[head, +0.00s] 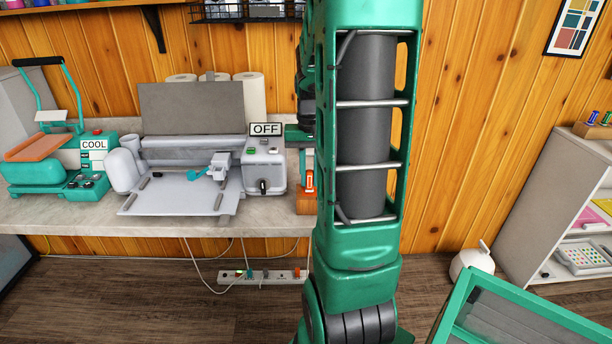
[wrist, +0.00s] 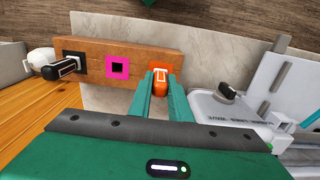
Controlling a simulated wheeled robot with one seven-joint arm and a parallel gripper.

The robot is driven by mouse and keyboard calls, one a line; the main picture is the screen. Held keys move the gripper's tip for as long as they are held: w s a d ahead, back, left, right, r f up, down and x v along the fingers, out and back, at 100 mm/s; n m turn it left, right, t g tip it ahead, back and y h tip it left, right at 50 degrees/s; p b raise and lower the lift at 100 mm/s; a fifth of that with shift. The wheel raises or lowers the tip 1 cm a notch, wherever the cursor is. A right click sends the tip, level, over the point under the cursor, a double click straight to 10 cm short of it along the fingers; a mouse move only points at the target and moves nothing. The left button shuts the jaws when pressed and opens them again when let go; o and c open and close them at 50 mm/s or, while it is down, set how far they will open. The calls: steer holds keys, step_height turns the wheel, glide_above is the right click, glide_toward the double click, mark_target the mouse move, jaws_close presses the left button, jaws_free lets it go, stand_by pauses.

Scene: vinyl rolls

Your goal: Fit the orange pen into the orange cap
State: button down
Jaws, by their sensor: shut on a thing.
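In the wrist view my gripper (wrist: 160,84) is shut on the orange pen (wrist: 161,76), which has a white mark on it. The pen is at the orange square cap (wrist: 171,67) on the right end of a wooden block (wrist: 97,57). Pen and cap overlap in this view, and my fingers hide part of both. I cannot tell how deep the pen sits in the cap.
The block also has an empty pink cap (wrist: 118,67) and a black cap with a black pen (wrist: 63,69) in it. A grey machine (head: 205,180) with an OFF sign stands close by on the counter (head: 255,213). A teal heat press (head: 70,170) is farther left.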

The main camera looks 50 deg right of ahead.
steer(key=shift+f, duration=0.35)
stand_by(1.1)
steer(key=c, duration=1.1)
jaws_free()
steer(key=shift+r, duration=0.15)
steer(key=shift+r, duration=3.4)
steer(key=s+a+f+n, duration=0.1)
steer(key=s+a, duration=0.3)
steer(key=a, duration=0.1)
steer(key=s+a+f+n, duration=0.1)
steer(key=s+a, duration=0.4)
steer(key=a, duration=0.1)
steer(key=s+a+n, duration=0.1)
steer(key=s+a, duration=0.3)
steer(key=a, duration=0.2)
steer(key=shift+s+f+n, duration=0.3)
steer(key=shift+f, duration=0.1)
